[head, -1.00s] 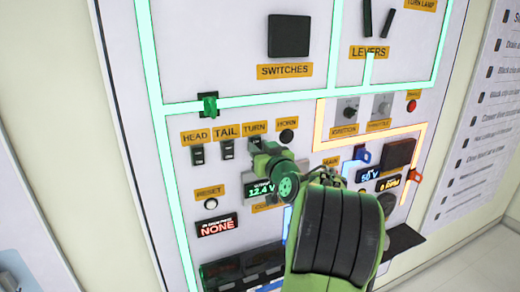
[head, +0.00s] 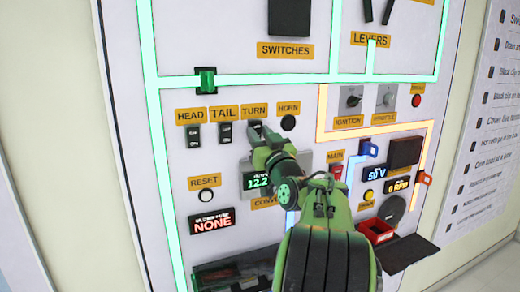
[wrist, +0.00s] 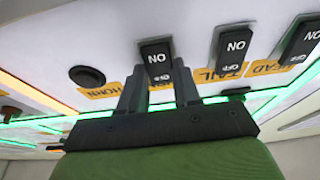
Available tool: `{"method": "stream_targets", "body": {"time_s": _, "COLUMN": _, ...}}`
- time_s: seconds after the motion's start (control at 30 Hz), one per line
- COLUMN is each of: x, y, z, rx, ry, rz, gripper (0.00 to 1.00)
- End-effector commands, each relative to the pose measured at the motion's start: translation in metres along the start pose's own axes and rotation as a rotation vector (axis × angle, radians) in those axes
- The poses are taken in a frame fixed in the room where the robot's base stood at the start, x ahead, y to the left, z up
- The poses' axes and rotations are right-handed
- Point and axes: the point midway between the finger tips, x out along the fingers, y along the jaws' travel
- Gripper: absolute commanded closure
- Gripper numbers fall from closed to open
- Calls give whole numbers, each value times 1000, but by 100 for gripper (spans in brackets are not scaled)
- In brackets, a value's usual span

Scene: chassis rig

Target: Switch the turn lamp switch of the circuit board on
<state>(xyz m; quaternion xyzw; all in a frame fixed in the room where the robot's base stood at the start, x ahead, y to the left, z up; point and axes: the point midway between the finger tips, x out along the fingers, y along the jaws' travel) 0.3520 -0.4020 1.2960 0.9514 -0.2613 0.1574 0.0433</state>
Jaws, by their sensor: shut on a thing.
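The white circuit board (head: 225,160) carries a row of small black rocker switches. The turn lamp switch (wrist: 157,60) lies between the fingers of my gripper (wrist: 160,92) in the wrist view, with its ON and OFF marks visible. Its TURN label (head: 254,110) shows just above my gripper (head: 258,132) in the head view. There my gripper covers most of the switch. The gripper is shut on the switch. I cannot tell which side of the rocker is pressed in.
The tail switch (head: 225,133) and head switch (head: 194,136) stand close by on the left. The round black horn button (head: 288,123) is close on the right. A green clip (head: 205,80) sits above. My arm hides part of the lower board.

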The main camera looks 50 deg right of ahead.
Motion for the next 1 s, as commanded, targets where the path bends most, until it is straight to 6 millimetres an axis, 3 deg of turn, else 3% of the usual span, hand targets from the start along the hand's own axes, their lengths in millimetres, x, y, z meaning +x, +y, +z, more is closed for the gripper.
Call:
{"method": "stream_targets", "body": {"time_s": 0.33, "x": 0, "y": 0, "z": 0, "rx": -1, "ry": 3, "rz": 1, "gripper": 99}}
{"method": "stream_targets", "body": {"time_s": 0.37, "x": 0, "y": 0, "z": 0, "rx": -1, "ry": 3, "rz": 1, "gripper": 64}}
{"method": "stream_targets", "body": {"time_s": 0.5, "x": 0, "y": 0, "z": 0, "rx": 0, "ry": 2, "rz": 0, "gripper": 43}}
{"method": "stream_targets", "body": {"time_s": 0.83, "x": -5, "y": 1, "z": 1, "rx": 0, "ry": 0, "rz": 2, "gripper": 43}}
{"method": "stream_targets", "body": {"time_s": 1.0, "x": -43, "y": 2, "z": 4, "rx": -1, "ry": 0, "rz": 5, "gripper": 43}}
